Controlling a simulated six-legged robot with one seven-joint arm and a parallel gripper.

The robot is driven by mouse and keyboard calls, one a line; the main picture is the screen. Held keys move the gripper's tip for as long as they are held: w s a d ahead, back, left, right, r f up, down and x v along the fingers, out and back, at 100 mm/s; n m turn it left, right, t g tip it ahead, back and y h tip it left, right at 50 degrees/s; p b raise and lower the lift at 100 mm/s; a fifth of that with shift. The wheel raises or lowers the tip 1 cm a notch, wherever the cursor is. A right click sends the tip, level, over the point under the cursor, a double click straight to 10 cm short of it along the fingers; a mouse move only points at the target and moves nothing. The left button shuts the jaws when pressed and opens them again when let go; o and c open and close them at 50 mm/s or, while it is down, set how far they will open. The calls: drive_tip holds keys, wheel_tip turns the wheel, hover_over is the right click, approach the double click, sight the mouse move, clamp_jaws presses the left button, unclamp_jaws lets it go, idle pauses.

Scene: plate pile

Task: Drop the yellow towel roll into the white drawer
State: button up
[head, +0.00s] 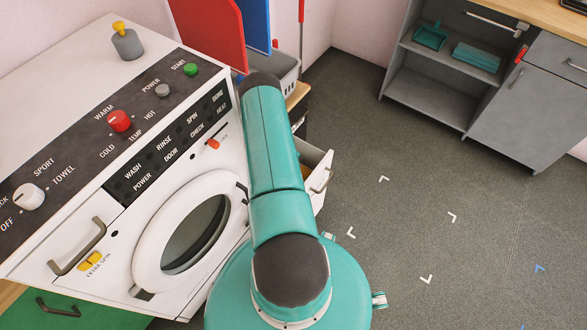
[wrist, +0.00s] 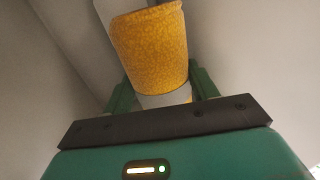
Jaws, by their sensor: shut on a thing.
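The yellow towel roll (wrist: 150,45) fills the upper middle of the wrist view, with a white part showing at its near end. My gripper (wrist: 164,90) is shut on it, with one green finger on each side. The white drawer (head: 319,185) stands pulled out in the head view, just right of my teal arm, with a metal handle on its front. My arm hides much of the drawer. Pale, blurred surfaces surround the roll in the wrist view.
A white washing machine (head: 130,236) with knobs and a round door stands at the left. Red (head: 208,32) and blue (head: 256,22) boards stand behind it by a grey bin. A grey cabinet (head: 440,99) with open shelves is at the upper right. The floor (head: 445,225) between is clear.

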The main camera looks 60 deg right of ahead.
drive_tip(key=shift+f, duration=0.2)
drive_tip(key=shift+f, duration=0.2)
drive_tip(key=shift+f, duration=0.35)
drive_tip(key=o, duration=1.2)
drive_tip(key=shift+c, duration=0.2)
drive_tip(key=v, duration=0.8)
drive_tip(key=shift+d+r, duration=0.15)
drive_tip(key=shift+r, duration=0.2)
drive_tip(key=shift+d+r, duration=0.1)
